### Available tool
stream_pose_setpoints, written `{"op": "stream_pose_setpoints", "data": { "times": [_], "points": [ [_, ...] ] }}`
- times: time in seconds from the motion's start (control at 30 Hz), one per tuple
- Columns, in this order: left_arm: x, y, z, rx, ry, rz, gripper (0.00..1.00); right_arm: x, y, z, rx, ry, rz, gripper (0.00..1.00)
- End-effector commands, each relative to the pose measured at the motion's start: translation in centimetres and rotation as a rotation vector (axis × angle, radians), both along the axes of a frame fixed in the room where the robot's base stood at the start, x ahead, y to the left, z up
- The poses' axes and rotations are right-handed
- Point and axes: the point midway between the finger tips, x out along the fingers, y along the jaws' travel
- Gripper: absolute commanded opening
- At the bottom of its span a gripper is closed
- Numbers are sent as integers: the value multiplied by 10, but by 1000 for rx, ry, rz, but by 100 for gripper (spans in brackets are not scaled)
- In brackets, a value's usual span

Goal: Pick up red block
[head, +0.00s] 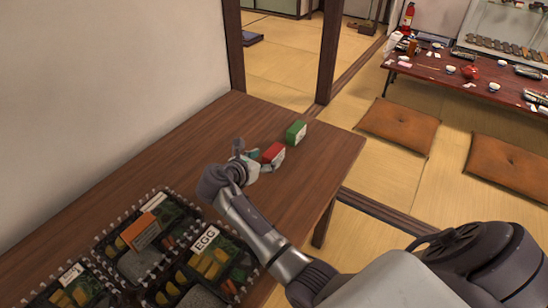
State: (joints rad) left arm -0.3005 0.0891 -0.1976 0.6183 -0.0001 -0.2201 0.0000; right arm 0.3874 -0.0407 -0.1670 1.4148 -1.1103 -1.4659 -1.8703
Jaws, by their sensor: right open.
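The red block (273,153) stands on the brown wooden table, with a pale face towards the right. My right gripper (264,160) is open at the red block's near side, with its fingertips close to the block. I cannot tell whether the fingers touch it. Part of the block's lower near side is hidden by the gripper. My left gripper is not in view.
A green block (296,132) stands just beyond the red one. Several lunch boxes (205,262) with food and labels lie at the near left of the table (310,170). A wall borders the table's left side; its right part is clear.

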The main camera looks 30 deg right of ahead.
Motion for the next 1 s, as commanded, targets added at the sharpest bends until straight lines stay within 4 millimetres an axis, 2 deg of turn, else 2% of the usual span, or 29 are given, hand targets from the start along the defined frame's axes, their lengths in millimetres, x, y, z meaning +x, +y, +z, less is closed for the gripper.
{"op": "stream_pose_setpoints", "data": {
  "times": [0.4, 0.7, 1.0],
  "points": [
    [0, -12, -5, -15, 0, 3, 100, 24, -40, -18, -1, 0, -1, 67],
    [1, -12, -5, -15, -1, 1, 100, 26, -43, -19, 0, -1, 0, 65],
    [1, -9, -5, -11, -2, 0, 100, 26, -43, -19, 0, -1, 0, 15]
  ]
}}
